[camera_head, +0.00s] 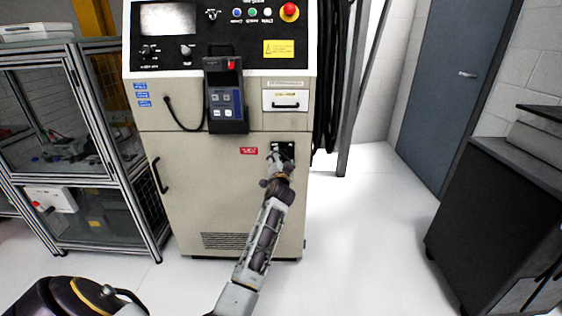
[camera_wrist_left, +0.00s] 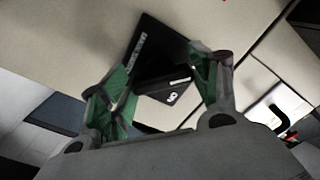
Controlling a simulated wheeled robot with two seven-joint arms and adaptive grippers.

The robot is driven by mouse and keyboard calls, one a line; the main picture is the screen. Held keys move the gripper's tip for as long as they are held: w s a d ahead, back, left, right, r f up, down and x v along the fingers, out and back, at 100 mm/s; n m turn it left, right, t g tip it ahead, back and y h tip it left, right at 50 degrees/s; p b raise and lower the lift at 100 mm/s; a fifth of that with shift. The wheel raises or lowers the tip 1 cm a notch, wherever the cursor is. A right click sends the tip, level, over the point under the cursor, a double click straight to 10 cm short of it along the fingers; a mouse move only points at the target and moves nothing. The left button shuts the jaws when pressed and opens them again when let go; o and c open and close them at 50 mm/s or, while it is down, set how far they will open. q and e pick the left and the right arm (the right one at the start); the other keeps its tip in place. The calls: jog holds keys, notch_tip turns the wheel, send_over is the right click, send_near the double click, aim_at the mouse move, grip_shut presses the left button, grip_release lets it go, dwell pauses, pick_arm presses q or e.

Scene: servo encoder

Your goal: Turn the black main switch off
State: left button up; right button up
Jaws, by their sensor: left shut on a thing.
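The black main switch (camera_wrist_left: 166,84) sits on a black plate (camera_wrist_left: 150,42) with white lettering, on the beige front of the cabinet (camera_head: 200,190). A label reading ON shows upside down beside it in the left wrist view. In the head view the plate (camera_head: 288,147) is at the cabinet's right side, partly hidden by my gripper. My left gripper (camera_head: 279,157) reaches up to it. The switch's exact angle is hard to tell. My right gripper is not in view.
A handheld pendant (camera_head: 227,98) hangs on the cabinet front above left. Black cables (camera_head: 328,80) hang along the right side. A framed glass enclosure (camera_head: 85,150) stands at left, a dark cabinet (camera_head: 490,215) at right. The floor between is clear.

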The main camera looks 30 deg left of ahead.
pick_arm(q)
jog(key=shift+f, duration=0.15)
jog(key=o, duration=1)
jog(key=shift+s, duration=0.15)
jog(key=v, duration=0.7)
jog(key=shift+s+d, duration=0.1)
jog(key=shift+s, duration=0.05)
